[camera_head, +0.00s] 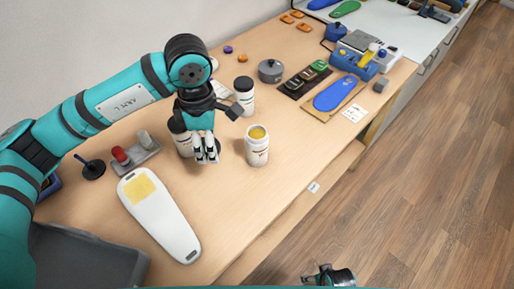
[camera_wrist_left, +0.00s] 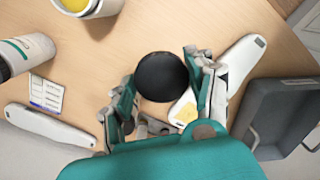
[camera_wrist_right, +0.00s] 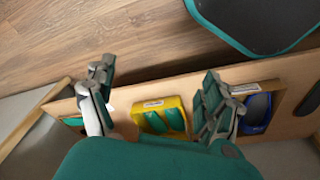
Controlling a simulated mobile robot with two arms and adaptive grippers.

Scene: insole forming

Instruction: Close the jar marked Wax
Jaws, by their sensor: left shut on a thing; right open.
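An open white jar (camera_head: 257,150) with yellow contents stands upright right of my left gripper; it also shows at the top of the left wrist view (camera_wrist_left: 104,8). Its label is too small to read. My left gripper (camera_head: 207,157) points down and is shut on a round black lid (camera_wrist_left: 162,76), apart from the open jar. The lid is mostly hidden in the head view. A dark-lidded white jar (camera_head: 249,98) stands behind the open one. My right gripper (camera_wrist_right: 150,92) is open and empty, beyond the table's front edge.
A white board with a yellow patch (camera_head: 172,226) lies front left, beside a dark grey tray (camera_head: 90,258). A holder with red and grey pieces (camera_head: 138,154) is left. A grey pot (camera_head: 270,71) and blue insole (camera_head: 336,93) lie farther right. Table front right of the open jar is clear.

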